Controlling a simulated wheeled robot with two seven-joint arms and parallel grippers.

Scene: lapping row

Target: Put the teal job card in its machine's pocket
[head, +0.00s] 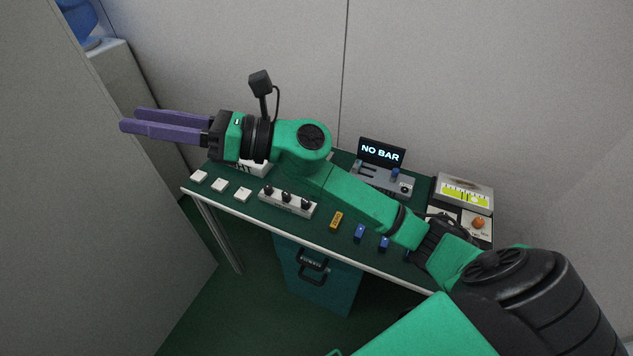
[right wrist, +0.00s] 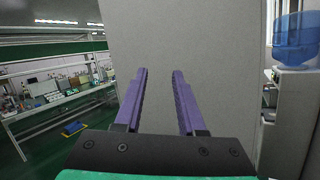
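I cannot make out a teal job card or a machine's pocket in either view. My right gripper (head: 129,118) reaches in from the right, above the far left end of the green bench, with its purple fingers pointing left toward a grey partition. In the right wrist view the two fingers (right wrist: 160,72) stand apart with nothing between them, facing the plain grey panel. My right arm hides part of the bench top. My left gripper is not in view.
The green bench (head: 228,203) carries white blocks, a black-knobbed strip (head: 288,203), a "NO BAR" display (head: 381,152) and a yellow-green gauge (head: 463,194). A teal drawer unit (head: 318,278) stands below. Grey partition (head: 80,200) at left; blue water bottle (right wrist: 287,41) beyond. Another workbench (right wrist: 60,105) stands left in the wrist view.

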